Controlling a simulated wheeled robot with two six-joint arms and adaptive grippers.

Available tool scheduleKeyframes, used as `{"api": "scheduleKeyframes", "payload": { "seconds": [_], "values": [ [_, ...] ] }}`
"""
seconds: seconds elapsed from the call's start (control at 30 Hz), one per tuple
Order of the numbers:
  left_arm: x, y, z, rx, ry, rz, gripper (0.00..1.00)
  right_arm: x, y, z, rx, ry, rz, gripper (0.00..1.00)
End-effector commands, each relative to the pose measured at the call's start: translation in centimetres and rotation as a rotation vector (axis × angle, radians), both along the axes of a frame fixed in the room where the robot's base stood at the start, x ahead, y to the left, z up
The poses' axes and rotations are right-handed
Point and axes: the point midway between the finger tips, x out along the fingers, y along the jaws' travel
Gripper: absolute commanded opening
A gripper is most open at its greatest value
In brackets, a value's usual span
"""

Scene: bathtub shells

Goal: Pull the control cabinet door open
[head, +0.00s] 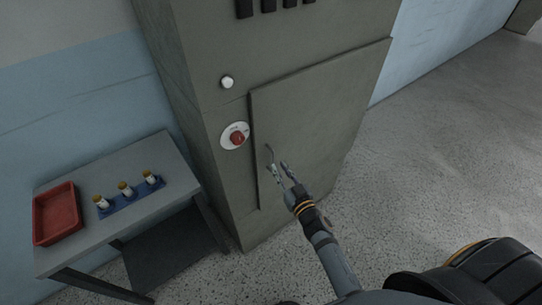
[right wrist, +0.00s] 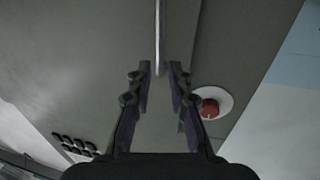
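The control cabinet (head: 225,170) is a tall grey-green box, and its door (head: 325,105) looks shut, flush in the front. A thin metal handle (head: 269,154) stands on the door near its left edge. In the right wrist view the handle (right wrist: 157,35) is a pale upright bar, in line with the gap between my fingertips. My right gripper (head: 279,170) is at the lower part of the handle. In the right wrist view its two fingers (right wrist: 159,68) are apart, with no clear contact on the bar. My left gripper is not in view.
A red knob on a white plate (head: 236,137) and a white button (head: 227,82) sit left of the door. A grey table (head: 150,205) at left holds a red tray (head: 57,213) and a blue rack (head: 131,195) with small capped bottles. Floor right of the cabinet is clear.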

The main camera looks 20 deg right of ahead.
Motion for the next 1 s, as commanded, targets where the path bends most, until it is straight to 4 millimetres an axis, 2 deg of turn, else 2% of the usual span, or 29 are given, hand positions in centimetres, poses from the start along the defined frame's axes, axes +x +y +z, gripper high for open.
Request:
{"api": "scheduleKeyframes", "payload": {
  "seconds": [0.1,0.33,0.67,0.8,1.0],
  "values": [
    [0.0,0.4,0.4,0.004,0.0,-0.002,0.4,2.6,0.4,0.1,-0.001,-0.002,0.0,0.2],
    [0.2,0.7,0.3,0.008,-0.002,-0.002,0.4,5.7,0.9,0.0,0.0,0.001,0.0,0.2],
    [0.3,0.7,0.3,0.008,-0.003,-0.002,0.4,6.1,0.9,-0.1,0.0,0.002,0.0,0.2],
    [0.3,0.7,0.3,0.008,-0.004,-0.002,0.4,6.1,0.9,-0.1,0.0,0.002,0.0,0.01],
    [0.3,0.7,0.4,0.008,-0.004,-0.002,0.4,6.1,0.9,-0.1,0.0,0.002,0.0,0.0]
  ]
}}
